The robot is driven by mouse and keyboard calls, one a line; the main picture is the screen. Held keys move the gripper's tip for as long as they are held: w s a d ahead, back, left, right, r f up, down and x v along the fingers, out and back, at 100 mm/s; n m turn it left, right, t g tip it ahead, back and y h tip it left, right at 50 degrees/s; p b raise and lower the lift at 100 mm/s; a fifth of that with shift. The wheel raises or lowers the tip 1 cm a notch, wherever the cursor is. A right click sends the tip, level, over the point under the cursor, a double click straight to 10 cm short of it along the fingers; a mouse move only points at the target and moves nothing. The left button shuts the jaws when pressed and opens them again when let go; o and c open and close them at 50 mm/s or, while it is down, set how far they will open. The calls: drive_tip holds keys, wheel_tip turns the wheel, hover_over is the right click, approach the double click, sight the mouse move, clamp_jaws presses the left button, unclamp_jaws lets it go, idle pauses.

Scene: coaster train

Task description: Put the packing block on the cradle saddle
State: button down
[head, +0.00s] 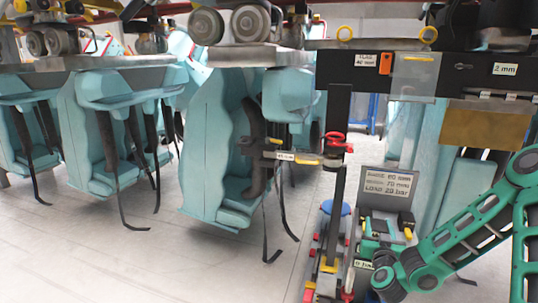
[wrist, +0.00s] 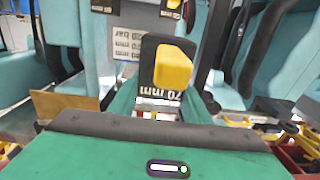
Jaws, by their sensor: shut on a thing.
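A black block with a yellow face (wrist: 173,66) and an upside-down "70 mm" label fills the middle of the wrist view; I take it as the packing block. My gripper (wrist: 158,106) is shut on it, though the contact is mostly hidden behind the green gripper body. In the head view my green arm enters from the right and bends low at the front, near a small green unit with a yellow part. I cannot clearly make out the cradle saddle. A black upright post (head: 337,190) with red and yellow fittings stands just left of my arm's end.
A grey sign (head: 387,185) with mm and bar figures stands behind my arm's end. Teal seats (head: 215,150) with hanging black straps fill the left and middle. A dark labelled beam (head: 460,82) crosses above right. Pale floor lies open at lower left.

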drive_tip(key=a+f+n+y, duration=0.3)
drive_tip(key=a+f+y, duration=0.2)
drive_tip(key=f, duration=0.3)
drive_tip(key=shift+a+f+t, duration=0.4)
drive_tip(key=shift+a, duration=0.45)
drive_tip(key=shift+s, duration=0.1)
drive_tip(key=shift+a, duration=0.15)
